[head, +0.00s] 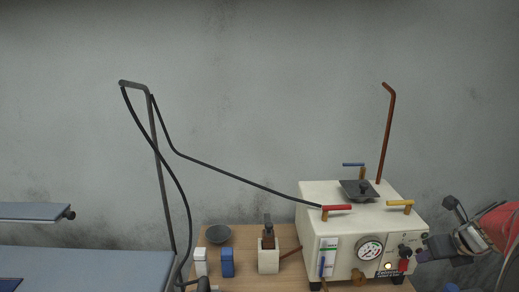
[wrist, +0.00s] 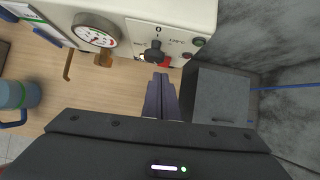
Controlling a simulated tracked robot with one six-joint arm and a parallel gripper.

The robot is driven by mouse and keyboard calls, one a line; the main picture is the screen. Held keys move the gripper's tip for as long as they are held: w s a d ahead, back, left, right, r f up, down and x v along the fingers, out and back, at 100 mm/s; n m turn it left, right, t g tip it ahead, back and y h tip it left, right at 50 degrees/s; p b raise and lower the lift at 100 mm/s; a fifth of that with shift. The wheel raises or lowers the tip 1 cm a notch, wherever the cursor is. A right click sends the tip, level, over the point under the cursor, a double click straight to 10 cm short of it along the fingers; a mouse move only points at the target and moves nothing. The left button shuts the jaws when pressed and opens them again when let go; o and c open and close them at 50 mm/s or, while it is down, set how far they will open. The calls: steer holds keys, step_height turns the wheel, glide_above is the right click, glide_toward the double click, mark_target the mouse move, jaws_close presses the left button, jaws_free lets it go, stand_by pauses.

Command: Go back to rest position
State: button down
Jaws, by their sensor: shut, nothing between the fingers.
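My gripper (head: 424,252) is at the right of the head view, beside the front right corner of the cream pneumatic machine (head: 345,225). In the wrist view its two dark fingers (wrist: 162,88) are together and hold nothing. Their tips point at the machine's front panel, just below a dark knob (wrist: 154,52). I cannot tell whether they touch it. The red arm section behind the gripper in the head view is mine.
A dark grey box (wrist: 220,95) is right of my fingers. A blue-grey mug (wrist: 15,96) is at left. Bare wooden table (wrist: 85,85) lies between.

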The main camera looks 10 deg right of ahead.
steer(key=s+a+r+m, duration=0.1)
steer(key=s+a+m, duration=0.3)
steer(key=a+m, duration=0.7)
steer(key=s+a+r+m, duration=0.2)
steer(key=s+a+m, duration=0.3)
steer(key=a+m, duration=0.7)
steer(key=s+a+r+m+g, duration=0.1)
steer(key=s+a+m, duration=0.4)
steer(key=a+m, duration=0.7)
steer(key=shift+s+r+y, duration=0.15)
steer(key=shift+s+y, duration=0.1)
steer(key=shift+y, duration=0.05)
